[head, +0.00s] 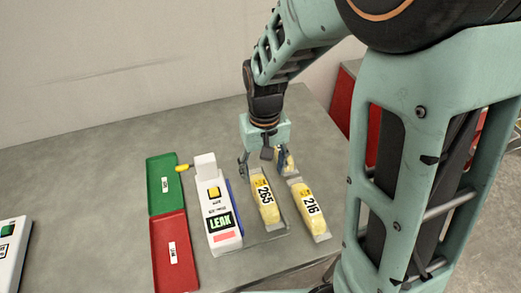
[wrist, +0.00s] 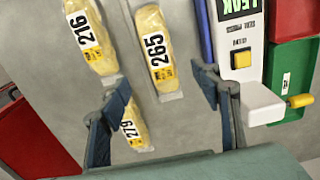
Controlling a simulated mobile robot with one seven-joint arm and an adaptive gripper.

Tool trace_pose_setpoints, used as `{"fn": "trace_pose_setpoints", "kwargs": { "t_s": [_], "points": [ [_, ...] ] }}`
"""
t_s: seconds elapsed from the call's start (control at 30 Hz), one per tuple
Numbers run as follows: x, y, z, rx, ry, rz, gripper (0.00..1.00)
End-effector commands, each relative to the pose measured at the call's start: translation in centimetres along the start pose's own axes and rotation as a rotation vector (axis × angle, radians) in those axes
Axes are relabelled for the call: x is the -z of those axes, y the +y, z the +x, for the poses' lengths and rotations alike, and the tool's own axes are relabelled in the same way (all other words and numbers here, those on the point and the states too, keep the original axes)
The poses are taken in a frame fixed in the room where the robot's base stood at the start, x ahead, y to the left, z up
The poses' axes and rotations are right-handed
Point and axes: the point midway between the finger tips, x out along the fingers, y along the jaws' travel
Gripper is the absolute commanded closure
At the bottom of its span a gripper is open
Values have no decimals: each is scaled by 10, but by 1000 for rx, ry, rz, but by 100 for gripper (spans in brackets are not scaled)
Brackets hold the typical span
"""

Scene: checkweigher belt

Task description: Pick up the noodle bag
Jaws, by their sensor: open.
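Three yellow noodle bags with clear ends and black-on-white number labels lie flat on the grey table. Bag 265 (head: 264,208) is nearest the machine and also shows in the wrist view (wrist: 147,22). Bag 216 (head: 305,197) lies to its right; it shows at the upper left in the wrist view (wrist: 103,62). Bag 279 (wrist: 138,141) lies behind them, partly hidden by my gripper in the head view (head: 289,163). My gripper (head: 259,163) is open and empty, above the table near the far end of bag 265. In the wrist view its fingers (wrist: 163,84) spread either side of that bag's end.
Another white device (head: 10,262) is at the left edge. The table's back left is clear.

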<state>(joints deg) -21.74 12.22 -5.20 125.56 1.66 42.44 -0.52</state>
Motion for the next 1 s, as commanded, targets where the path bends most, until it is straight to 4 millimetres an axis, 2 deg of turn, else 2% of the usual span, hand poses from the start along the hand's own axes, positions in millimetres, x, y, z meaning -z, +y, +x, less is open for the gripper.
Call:
{"fn": "trace_pose_setpoints", "kwargs": {
  "t_s": [0.13, 0.43, 0.7, 1.0],
  "points": [
    [0, 0, 25, 0, -3, -1, 42],
    [-1, 0, 47, 0, -2, -2, 42],
    [-1, 1, 82, 0, -1, -1, 42],
    [0, 1, 90, 0, 3, -2, 42]
  ]
}}
